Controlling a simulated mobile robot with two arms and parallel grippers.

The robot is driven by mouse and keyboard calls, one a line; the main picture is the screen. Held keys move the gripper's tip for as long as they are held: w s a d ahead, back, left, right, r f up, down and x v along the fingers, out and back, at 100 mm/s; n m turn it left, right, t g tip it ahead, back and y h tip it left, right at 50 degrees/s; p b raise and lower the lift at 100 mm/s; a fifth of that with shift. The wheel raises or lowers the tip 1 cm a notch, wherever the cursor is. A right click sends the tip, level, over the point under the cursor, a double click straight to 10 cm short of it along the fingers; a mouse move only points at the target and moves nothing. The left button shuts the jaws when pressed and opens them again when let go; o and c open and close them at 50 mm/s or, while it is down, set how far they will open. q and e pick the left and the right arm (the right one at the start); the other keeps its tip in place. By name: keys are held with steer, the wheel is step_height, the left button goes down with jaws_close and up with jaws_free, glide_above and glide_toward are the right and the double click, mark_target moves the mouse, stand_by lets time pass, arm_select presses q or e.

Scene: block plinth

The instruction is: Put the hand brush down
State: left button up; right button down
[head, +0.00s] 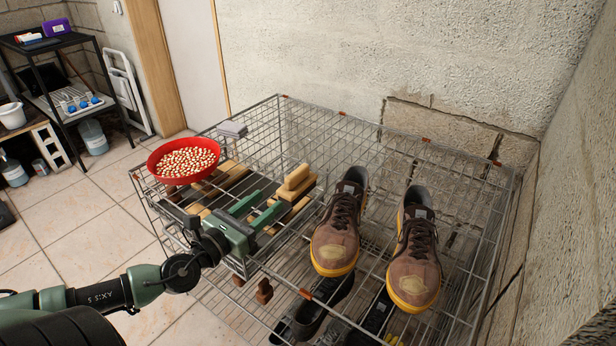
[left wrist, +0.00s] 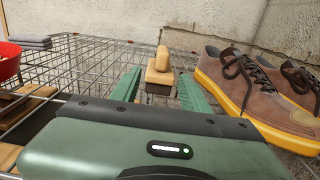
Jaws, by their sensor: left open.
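The hand brush (head: 294,182), a pale wooden piece with a raised grip, rests on the wire rack (head: 345,130), left of the brown shoes. In the left wrist view the brush (left wrist: 159,66) shows a dark underside and stands just beyond the fingertips, roughly centred between them. My left gripper (head: 270,199) is open, its two green fingers apart and pointing toward the brush; I see nothing held between them. The left gripper (left wrist: 160,78) also shows in the left wrist view. Whether a fingertip touches the brush I cannot tell. My right gripper is not in view.
A pair of brown shoes (head: 337,236) with yellow soles stands close on the right. A red bowl (head: 183,161) of pale pieces and a grey folded stack (head: 232,129) are at the left. Wooden slats lie near the gripper. The rack's back part is clear.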

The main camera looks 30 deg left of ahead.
mark_target(286, 185)
arm_select(q)
steer(key=shift+w, duration=0.5)
steer(key=w, duration=0.4)
steer(key=shift+w+d+r, duration=0.1)
steer(key=shift+w+d, duration=0.1)
steer(key=shift+w, duration=0.15)
steer(key=shift+w+d, duration=0.1)
steer(key=shift+w, duration=0.6)
steer(key=shift+w+r, duration=0.1)
steer(key=shift+w, duration=0.4)
steer(key=w, duration=0.3)
steer(key=shift+d+p, duration=0.3)
steer(key=shift+p, duration=0.05)
steer(key=shift+w, duration=0.55)
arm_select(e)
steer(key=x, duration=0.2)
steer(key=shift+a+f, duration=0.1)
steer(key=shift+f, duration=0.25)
arm_select(q)
jaws_close()
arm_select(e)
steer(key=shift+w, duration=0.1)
